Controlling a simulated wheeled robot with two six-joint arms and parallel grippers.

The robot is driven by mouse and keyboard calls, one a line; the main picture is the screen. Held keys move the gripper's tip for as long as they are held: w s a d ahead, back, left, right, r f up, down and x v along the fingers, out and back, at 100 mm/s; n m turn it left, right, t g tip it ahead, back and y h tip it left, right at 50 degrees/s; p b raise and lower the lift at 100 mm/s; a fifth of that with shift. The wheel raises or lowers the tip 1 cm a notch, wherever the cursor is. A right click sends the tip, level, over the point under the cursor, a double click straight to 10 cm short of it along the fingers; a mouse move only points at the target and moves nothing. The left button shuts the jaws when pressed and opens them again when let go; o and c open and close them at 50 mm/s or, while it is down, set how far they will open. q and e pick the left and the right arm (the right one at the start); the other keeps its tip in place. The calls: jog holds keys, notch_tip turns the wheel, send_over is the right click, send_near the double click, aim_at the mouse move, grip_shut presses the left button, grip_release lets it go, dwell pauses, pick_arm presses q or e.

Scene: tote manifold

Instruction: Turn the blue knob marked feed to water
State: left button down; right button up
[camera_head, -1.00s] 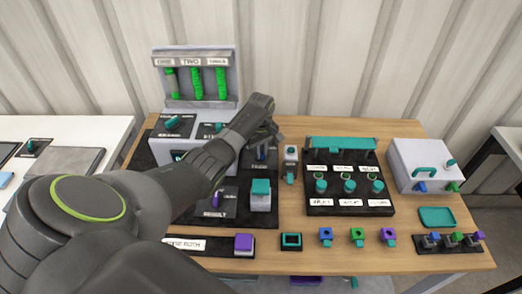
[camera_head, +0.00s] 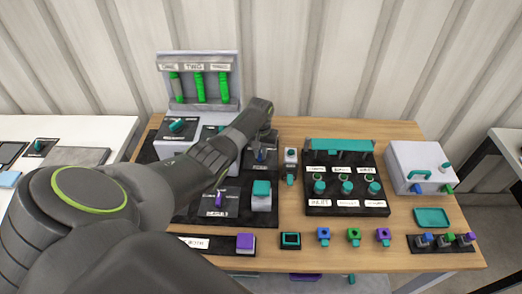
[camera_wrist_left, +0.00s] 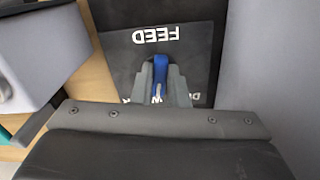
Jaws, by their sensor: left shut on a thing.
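The blue knob (camera_wrist_left: 160,68) stands on a dark plate (camera_wrist_left: 198,62) marked FEED, upside down in the left wrist view. My left gripper (camera_wrist_left: 162,88) is shut on the blue knob, with a finger on each side of it. The knob's bar points roughly towards the FEED lettering. Two labels below the knob are mostly hidden by the fingers, so I cannot read them fully. My right gripper is not in view.
A grey unit with green tubes (camera_head: 199,85) stands behind my left arm. A teal-topped block (camera_head: 261,196) and a purple knob (camera_head: 219,198) are in front of the feed plate. A black rack (camera_head: 345,185) and a white box (camera_head: 421,165) stand to the right.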

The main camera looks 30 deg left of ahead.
aim_at(260, 154)
pick_arm(q)
jog(key=m, duration=0.4)
jog(key=shift+a+r+m+p, duration=0.1)
jog(key=shift+a+m+p, duration=0.1)
jog(key=shift+m+p, duration=0.15)
jog(key=shift+m, duration=0.25)
jog(key=c, duration=1.4)
grip_release()
jog(key=shift+c, duration=0.2)
jog(key=shift+r, duration=0.35)
notch_tip(260, 154, up, 17)
jog(key=b, duration=0.1)
jog(key=shift+f, duration=0.15)
jog(key=shift+f, duration=0.1)
